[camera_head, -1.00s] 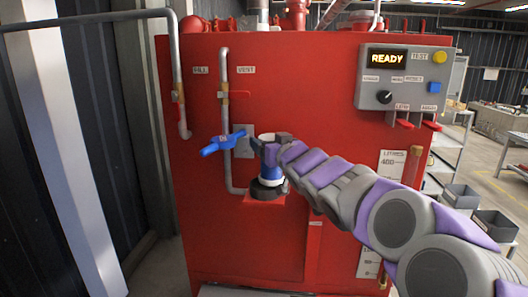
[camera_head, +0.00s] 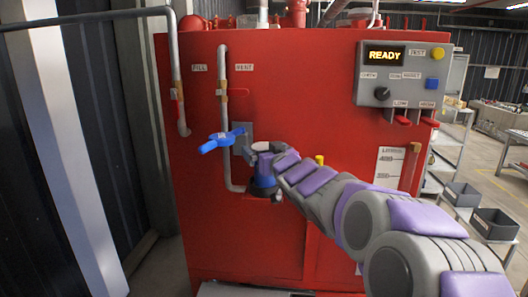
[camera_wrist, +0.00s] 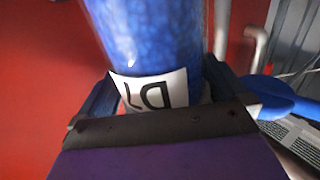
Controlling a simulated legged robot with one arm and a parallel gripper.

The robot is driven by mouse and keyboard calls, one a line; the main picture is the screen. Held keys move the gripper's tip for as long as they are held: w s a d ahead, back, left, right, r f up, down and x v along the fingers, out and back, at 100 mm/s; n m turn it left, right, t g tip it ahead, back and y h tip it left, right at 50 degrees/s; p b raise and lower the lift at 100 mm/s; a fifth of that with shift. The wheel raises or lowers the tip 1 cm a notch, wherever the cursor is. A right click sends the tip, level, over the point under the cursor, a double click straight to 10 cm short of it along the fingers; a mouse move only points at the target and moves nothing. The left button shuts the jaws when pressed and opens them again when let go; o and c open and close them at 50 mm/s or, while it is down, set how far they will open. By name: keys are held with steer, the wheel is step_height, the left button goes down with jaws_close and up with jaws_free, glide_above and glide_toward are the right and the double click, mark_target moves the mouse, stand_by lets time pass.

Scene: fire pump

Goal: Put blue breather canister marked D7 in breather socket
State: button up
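The blue breather canister (camera_head: 264,174) stands upright low in front of the red tank. In the wrist view the canister (camera_wrist: 150,40) is large, with a white label reading D7 that appears upside down. My gripper (camera_head: 268,150) is at the canister's upper part. In the wrist view my gripper (camera_wrist: 163,100) has a dark finger on each side of the canister and looks shut on it. The breather socket is mostly hidden under the canister, at the small ledge on the tank front. I cannot tell how deep the canister sits in it.
A blue lever (camera_head: 222,138) sticks out just left of my gripper. A grey vent pipe (camera_head: 225,120) runs down close to the canister's left. The control panel (camera_head: 402,75) reads READY at upper right. Grey bins (camera_head: 494,224) stand on a shelf at far right.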

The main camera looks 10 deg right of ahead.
steer(key=a+b+v, duration=0.1)
steer(key=b+v, duration=0.1)
steer(key=v, duration=0.9)
steer(key=shift+s, duration=0.45)
steer(key=shift+f, duration=0.1)
steer(key=s+d+f+m+g+h, duration=0.15)
steer(key=s+f+g+h, duration=0.25)
steer(key=s+f+g, duration=1.05)
steer(key=s+a+f+g, duration=0.1)
steer(key=s+f, duration=0.4)
steer(key=s, duration=0.4)
steer(key=s+a+f+g, duration=0.1)
steer(key=s+f+g, duration=0.1)
steer(key=s+f, duration=0.3)
steer(key=s+a+f+g, duration=0.1)
steer(key=s+f, duration=0.4)
steer(key=s, duration=0.8)
steer(key=shift+a+m+g, duration=0.25)
steer(key=shift+m+g, duration=0.2)
